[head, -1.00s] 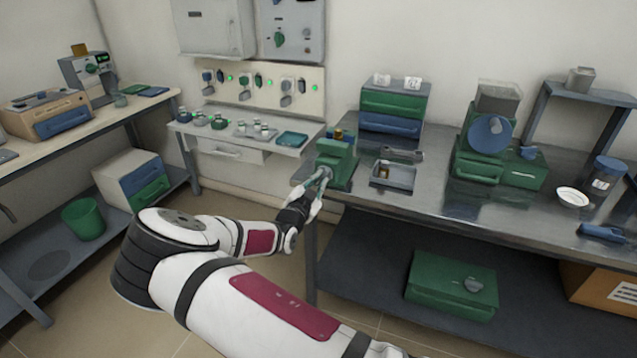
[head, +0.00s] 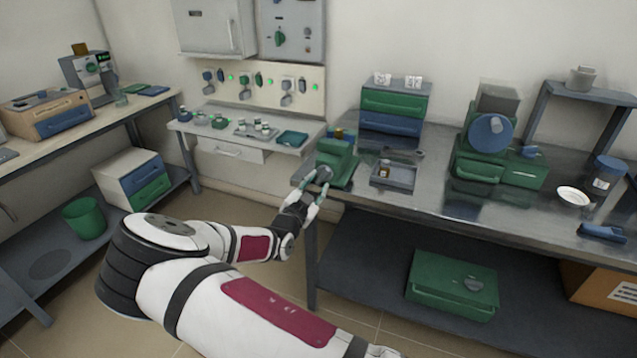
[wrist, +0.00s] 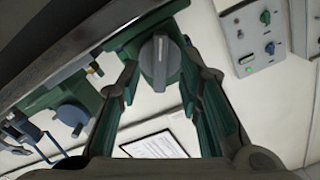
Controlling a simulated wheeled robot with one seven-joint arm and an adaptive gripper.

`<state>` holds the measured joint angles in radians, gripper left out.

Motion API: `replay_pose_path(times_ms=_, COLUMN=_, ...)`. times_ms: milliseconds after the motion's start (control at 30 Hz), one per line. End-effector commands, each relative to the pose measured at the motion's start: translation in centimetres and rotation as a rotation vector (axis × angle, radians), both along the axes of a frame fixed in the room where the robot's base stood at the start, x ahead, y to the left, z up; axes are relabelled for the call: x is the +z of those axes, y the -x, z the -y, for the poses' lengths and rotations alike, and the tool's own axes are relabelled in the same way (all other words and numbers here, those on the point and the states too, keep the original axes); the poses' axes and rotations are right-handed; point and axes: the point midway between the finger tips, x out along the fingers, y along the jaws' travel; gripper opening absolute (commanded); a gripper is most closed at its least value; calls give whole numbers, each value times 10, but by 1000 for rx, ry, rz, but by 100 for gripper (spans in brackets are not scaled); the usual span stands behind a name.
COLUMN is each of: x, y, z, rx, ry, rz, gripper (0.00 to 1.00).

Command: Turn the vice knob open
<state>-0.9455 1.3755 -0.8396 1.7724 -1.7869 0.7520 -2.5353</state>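The green vice (head: 336,162) stands at the left front corner of the metal bench. Its round grey knob (head: 323,174) faces the front and left. My gripper (head: 306,196) is just in front of the knob. Its green-padded fingers are spread, one on each side of the knob in the wrist view (wrist: 161,80), with gaps showing beside it. The gripper is open and holds nothing.
A grey tray (head: 393,186) and a dark tool (head: 403,155) lie right of the vice. Blue and green drawers (head: 393,110) stand behind. A side shelf with a drawer (head: 229,151) is to the left. Free floor lies below my forearm.

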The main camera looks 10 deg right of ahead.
Motion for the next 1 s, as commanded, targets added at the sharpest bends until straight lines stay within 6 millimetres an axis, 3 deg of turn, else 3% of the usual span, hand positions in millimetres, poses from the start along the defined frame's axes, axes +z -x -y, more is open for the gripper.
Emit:
replay_pose_path(times_ms=300, x=0, y=53, z=-40, rx=2, ry=-2, rz=-1, gripper=32)
replay_pose_path(times_ms=500, x=-1, y=74, z=-54, rx=1, ry=-1, rz=-1, gripper=32)
replay_pose_path(times_ms=1000, x=-1, y=81, z=-58, rx=0, ry=-1, rz=-1, gripper=32)
